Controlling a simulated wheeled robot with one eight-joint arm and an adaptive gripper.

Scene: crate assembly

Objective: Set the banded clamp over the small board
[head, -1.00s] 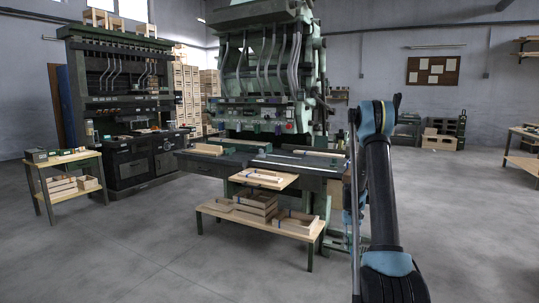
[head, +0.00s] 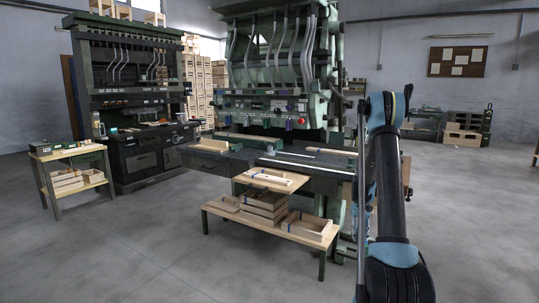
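A small wooden board (head: 291,185) juts out at the front of the green machine, above a low bench. A pale strip (head: 274,176) with a small blue mark lies on it; I cannot tell whether this is the banded clamp. Another blue mark shows by the crates on the bench below. No clamp can be made out for certain at this distance. My arm rises at the right of the picture and bends at the top. My gripper does not show.
The green machine's dark worktop (head: 314,163) carries long pale strips and green blocks. The low bench (head: 262,223) holds stacked wooden crates (head: 264,208). A side table (head: 73,153) stands at left before a second dark machine (head: 133,100). The grey floor in front is clear.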

